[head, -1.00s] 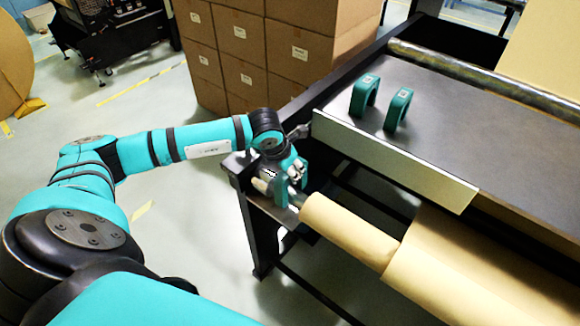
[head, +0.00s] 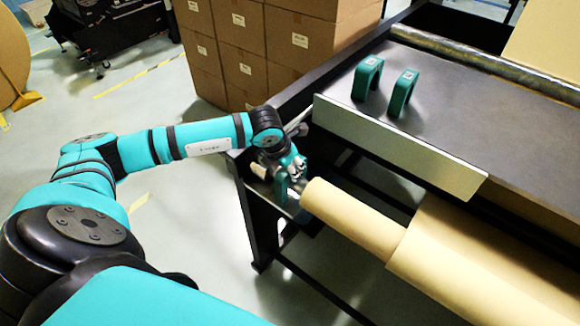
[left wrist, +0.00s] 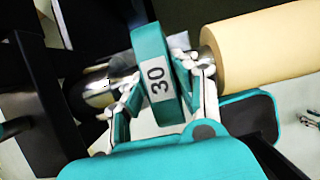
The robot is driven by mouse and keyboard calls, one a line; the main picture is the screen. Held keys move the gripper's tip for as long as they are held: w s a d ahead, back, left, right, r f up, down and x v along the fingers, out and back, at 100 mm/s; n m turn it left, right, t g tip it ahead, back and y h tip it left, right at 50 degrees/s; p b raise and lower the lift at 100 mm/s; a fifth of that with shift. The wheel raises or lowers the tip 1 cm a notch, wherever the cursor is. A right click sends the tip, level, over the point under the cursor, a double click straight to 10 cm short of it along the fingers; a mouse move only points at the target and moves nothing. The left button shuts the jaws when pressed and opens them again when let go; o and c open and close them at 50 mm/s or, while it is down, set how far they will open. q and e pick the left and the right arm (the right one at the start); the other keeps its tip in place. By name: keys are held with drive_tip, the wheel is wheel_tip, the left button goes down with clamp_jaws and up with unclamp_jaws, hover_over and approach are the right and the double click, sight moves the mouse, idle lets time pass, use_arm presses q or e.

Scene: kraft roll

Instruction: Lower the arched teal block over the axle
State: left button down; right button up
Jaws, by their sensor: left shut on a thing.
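The arched teal block (left wrist: 153,62), labelled "30", is held between the two fingers of my left gripper (left wrist: 163,84). In the head view my left gripper (head: 285,172) is at the near end of the paper roll, and the block (head: 281,189) shows as a small teal piece below it. The shiny metal axle (left wrist: 97,92) shows on the left of the block in the left wrist view, in line with the roll. The block crosses the axle's line from the camera's side. Its lower opening is hidden, so I cannot tell whether it rests on the axle. My right gripper is out of view.
The kraft paper roll (head: 355,222) lies right beside the gripper. Two more arched teal blocks (head: 367,78) (head: 402,92) stand on the dark machine top (head: 470,115). A pale metal plate (head: 395,147) edges it. Cardboard boxes (head: 240,45) are stacked behind.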

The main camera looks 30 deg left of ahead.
use_arm(q)
drive_tip(key=c, duration=0.9)
unclamp_jaws()
drive_tip(key=v, duration=1.2)
drive_tip(key=shift+d, duration=0.1)
